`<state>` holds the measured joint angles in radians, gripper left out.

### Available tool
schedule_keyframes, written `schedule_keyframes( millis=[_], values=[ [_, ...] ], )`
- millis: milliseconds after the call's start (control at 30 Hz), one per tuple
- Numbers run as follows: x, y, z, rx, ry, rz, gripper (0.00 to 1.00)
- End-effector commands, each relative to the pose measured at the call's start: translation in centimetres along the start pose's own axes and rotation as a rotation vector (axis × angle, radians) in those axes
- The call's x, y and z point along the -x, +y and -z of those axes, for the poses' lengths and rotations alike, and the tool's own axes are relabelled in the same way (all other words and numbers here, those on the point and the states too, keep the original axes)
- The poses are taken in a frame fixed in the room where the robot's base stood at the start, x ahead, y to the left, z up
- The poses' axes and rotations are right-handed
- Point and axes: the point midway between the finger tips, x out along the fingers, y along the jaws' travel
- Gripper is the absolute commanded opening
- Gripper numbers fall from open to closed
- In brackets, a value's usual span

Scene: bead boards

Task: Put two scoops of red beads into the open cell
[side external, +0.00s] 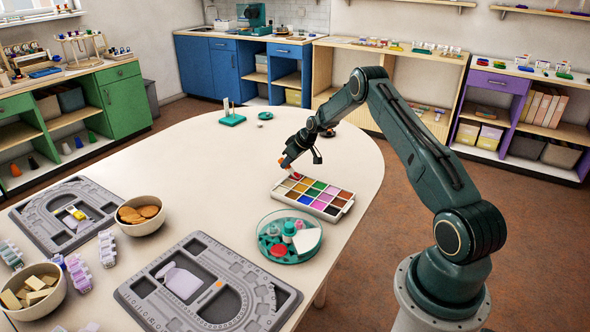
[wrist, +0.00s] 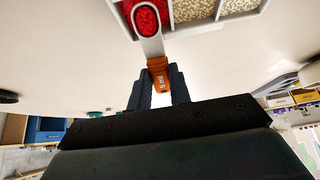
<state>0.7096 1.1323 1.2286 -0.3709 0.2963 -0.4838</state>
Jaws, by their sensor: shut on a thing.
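My gripper (side external: 287,161) is shut on a scoop with an orange handle (wrist: 160,76) marked 5 ml; the fingers (wrist: 158,86) sit on both sides of it. The scoop's pale bowl (wrist: 147,20) is over the red beads (wrist: 133,8) in a corner compartment of the bead tray (side external: 343,209). Red shows inside the bowl. I cannot tell whether the bowl touches the beads. Two grey bead boards, a near one (side external: 262,276) and a far one (side external: 112,199), lie to the left with recessed cells. I cannot tell which is the open cell.
A round glass dish (side external: 265,245) with small jars stands between the bead tray and the near board. A bowl of biscuits (side external: 141,229) and a bowl of yellow blocks (side external: 55,300) stand left. A teal stand (side external: 232,119) is behind. The middle of the table is clear.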

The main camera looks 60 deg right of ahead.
Motion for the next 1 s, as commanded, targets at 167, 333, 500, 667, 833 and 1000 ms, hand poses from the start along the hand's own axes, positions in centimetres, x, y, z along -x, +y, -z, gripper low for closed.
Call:
schedule_keyframes(
  millis=[167, 333, 500, 667, 833, 1000],
  values=[
    [0.7, 0.0, 0.5, 0.000, 0.002, -0.001, 0.00],
    [1.3, 0.0, 0.8, 0.000, 0.001, 0.000, 0.00],
    [1.9, 0.0, 1.2, 0.000, 0.000, 0.000, 0.00],
    [2.5, 0.0, 1.6, 0.000, 0.001, 0.000, 0.00],
    [3.0, 0.0, 2.0, 0.000, 0.001, 0.000, 0.00],
    [3.7, 0.0, 2.4, 0.000, 0.001, 0.000, 0.00]
  ],
)
